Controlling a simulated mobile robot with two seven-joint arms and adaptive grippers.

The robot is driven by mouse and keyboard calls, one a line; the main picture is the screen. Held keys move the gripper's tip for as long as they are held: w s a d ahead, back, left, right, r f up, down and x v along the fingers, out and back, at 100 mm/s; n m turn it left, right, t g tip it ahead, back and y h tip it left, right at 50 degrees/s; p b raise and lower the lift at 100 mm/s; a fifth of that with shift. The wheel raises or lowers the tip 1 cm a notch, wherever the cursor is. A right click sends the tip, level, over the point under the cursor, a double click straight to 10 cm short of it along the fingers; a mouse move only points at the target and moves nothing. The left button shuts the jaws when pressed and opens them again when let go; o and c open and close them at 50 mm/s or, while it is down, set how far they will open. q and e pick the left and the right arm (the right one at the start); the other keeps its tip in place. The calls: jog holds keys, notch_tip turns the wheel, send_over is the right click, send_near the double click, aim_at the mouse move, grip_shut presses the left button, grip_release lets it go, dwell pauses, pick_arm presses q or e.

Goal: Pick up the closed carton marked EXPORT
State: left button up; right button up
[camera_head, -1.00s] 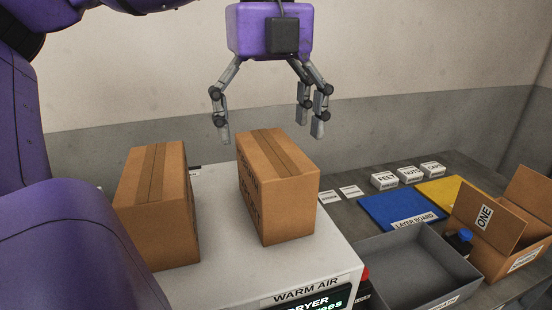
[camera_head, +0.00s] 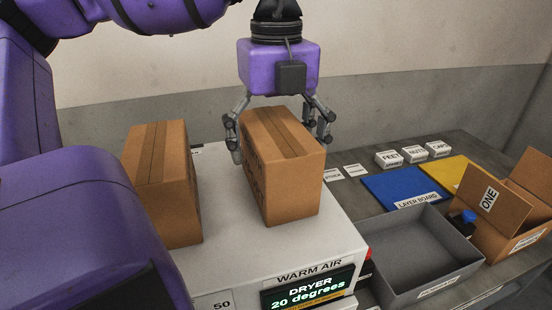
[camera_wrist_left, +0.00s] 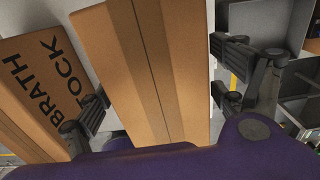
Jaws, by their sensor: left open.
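Two closed, taped brown cartons stand upright on the white dryer top (camera_head: 222,235). The right carton (camera_head: 292,185) has dark lettering on its left face, too slanted to read surely. My left gripper (camera_head: 281,140) is open above it, with fingers down on either side of its upper part. In the left wrist view this carton (camera_wrist_left: 150,75) runs between the spread fingers (camera_wrist_left: 165,90); I cannot tell whether they touch it. My right gripper is not in view.
On the grey bench at the right are a grey tray (camera_head: 385,290), a blue layer board (camera_head: 400,187), a yellow board (camera_head: 448,170), small white labelled boxes (camera_head: 415,154) and an open carton marked ONE (camera_head: 500,205). A gap separates the two closed cartons.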

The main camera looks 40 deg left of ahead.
pick_arm(q)
jog(key=shift+c, duration=0.3)
jog(key=c, duration=1.7)
jog(key=shift+o, duration=0.2)
jog(key=shift+r, duration=0.1)
jog(key=shift+r, duration=0.1)
